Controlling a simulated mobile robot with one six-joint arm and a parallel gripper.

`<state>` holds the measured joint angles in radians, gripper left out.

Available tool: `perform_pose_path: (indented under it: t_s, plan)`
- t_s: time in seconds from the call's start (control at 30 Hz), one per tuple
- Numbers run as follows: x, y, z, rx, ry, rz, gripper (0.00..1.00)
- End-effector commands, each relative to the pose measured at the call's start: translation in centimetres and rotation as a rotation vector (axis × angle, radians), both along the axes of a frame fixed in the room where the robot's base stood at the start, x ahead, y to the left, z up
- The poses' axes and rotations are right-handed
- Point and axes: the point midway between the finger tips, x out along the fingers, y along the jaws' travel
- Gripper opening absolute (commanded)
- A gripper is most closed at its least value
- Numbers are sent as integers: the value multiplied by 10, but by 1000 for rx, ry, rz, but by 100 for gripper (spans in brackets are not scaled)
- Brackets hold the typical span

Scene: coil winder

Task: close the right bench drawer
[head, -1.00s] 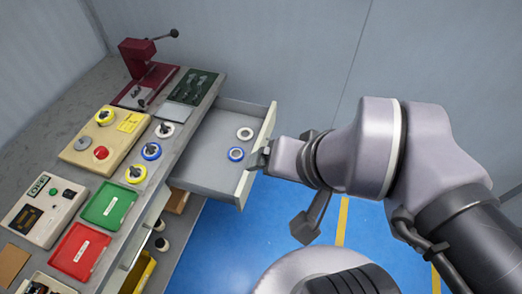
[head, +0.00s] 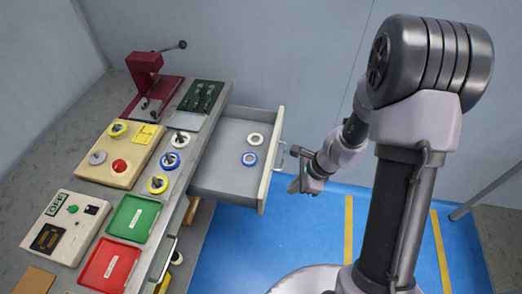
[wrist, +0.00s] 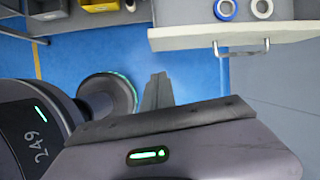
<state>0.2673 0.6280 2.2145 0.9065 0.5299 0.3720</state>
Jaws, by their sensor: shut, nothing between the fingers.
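The right bench drawer (head: 228,184) is pulled out from the bench's right side. Inside it lie a white ring (head: 256,140) and a blue ring (head: 249,159). Its front panel (head: 271,160) carries a handle (head: 281,157). In the wrist view the front panel (wrist: 300,32) and the metal handle (wrist: 241,48) show at the upper right. My gripper (wrist: 158,92) is shut and empty. It is apart from the drawer front, below and left of the handle in that view. In the head view my gripper (head: 294,184) is just right of the drawer front.
The bench top (head: 196,140) holds a red press (head: 147,85), a beige control box (head: 119,152), a green tray (head: 133,218), a red tray (head: 108,264) and several spools. Blue floor (head: 225,250) is open below the drawer. A wall stands behind.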

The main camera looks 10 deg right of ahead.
Motion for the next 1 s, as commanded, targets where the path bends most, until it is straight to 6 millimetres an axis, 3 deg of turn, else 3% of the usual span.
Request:
perform_pose_path:
  t_s: [0.03, 0.1, 0.27, 0.67, 0.8, 1.0]
  plan:
    - [-4, -4, -20, 9, 41, -53, 0]
    - [-8, -7, -36, 13, 72, -100, 0]
    - [-7, -3, -59, 16, 83, -118, 0]
    - [2, 28, -140, 15, 83, -112, 0]
    - [10, 51, -134, 14, 80, -110, 0]
    - [14, 65, -133, 14, 81, -112, 0]
